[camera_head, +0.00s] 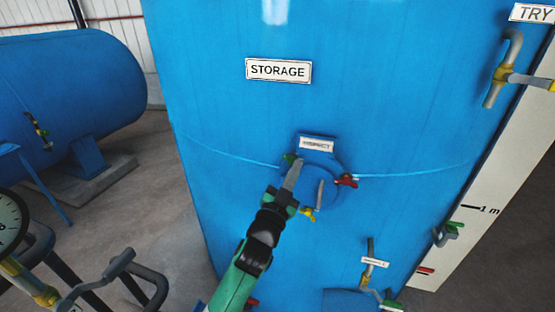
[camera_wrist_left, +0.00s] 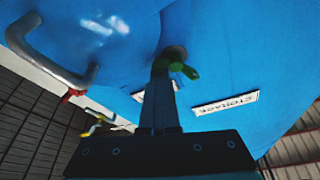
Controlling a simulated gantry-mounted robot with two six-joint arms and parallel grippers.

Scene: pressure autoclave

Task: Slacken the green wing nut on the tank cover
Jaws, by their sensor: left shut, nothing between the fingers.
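The round blue tank cover (camera_head: 330,200) sits on the large blue tank under an INSPECT plate (camera_head: 317,145). The green wing nut (camera_head: 290,158) is at the cover's upper left edge, and also shows in the left wrist view (camera_wrist_left: 187,70). My left gripper (camera_head: 297,164) is shut and empty, with its fingertips right beside the green nut. In the left wrist view the narrow closed fingers (camera_wrist_left: 162,70) partly overlap the nut; I cannot tell whether they touch it. My right gripper is in neither view.
The cover also carries a red wing nut (camera_head: 347,181), a yellow wing nut (camera_head: 308,215) and a grey handle (camera_head: 320,192). A STORAGE sign (camera_head: 278,70) is above. Pipes and a gauge (camera_head: 12,222) stand at lower left. A valve (camera_head: 372,262) is at lower right.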

